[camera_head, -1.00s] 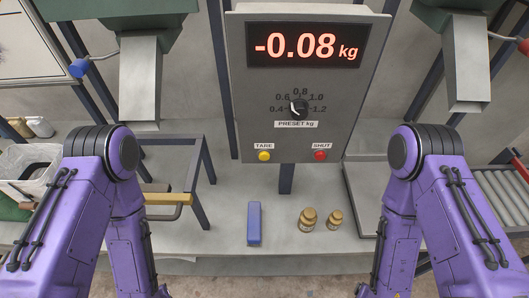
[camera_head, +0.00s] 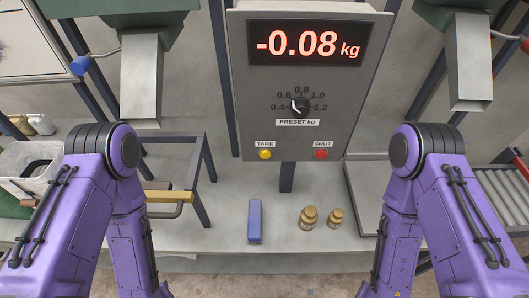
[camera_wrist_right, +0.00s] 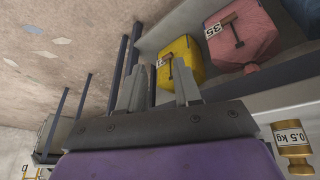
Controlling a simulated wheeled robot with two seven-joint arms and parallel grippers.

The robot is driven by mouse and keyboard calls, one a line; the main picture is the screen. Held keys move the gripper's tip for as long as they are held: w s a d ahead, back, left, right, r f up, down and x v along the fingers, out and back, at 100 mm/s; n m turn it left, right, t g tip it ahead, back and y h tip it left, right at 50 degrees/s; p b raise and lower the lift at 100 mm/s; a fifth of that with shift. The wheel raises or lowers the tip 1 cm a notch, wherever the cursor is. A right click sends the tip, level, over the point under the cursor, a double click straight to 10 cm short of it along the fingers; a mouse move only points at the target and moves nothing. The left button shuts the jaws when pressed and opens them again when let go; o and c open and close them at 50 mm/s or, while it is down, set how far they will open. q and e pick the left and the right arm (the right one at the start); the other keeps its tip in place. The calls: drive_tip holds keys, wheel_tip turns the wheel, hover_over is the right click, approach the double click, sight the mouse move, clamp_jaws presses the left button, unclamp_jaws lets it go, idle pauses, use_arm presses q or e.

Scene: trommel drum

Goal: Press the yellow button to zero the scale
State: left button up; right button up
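The yellow TARE button (camera_head: 265,154) sits at the lower left of the grey scale panel (camera_head: 260,100) in the head view. The red display (camera_head: 307,43) above reads -0.08 kg. A red SHUT button (camera_head: 321,154) is at the lower right. A PRESET dial (camera_head: 300,106) is in the middle, its pointer toward the lower left. Both my arms hang at the sides, and their grippers are outside the head view. In the right wrist view my right gripper (camera_wrist_right: 160,90) is open, its two fingers apart with nothing held between them. Nothing touches the yellow button.
A blue block (camera_head: 255,222) and two brass weights (camera_head: 308,218) stand on the bench below the panel. A yellow-handled bar (camera_head: 168,197) is at left. Chutes (camera_head: 141,80) hang on both sides. Yellow (camera_wrist_right: 180,62) and pink (camera_wrist_right: 240,35) bags show in the wrist view.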

clamp_jaws()
idle(1.4)
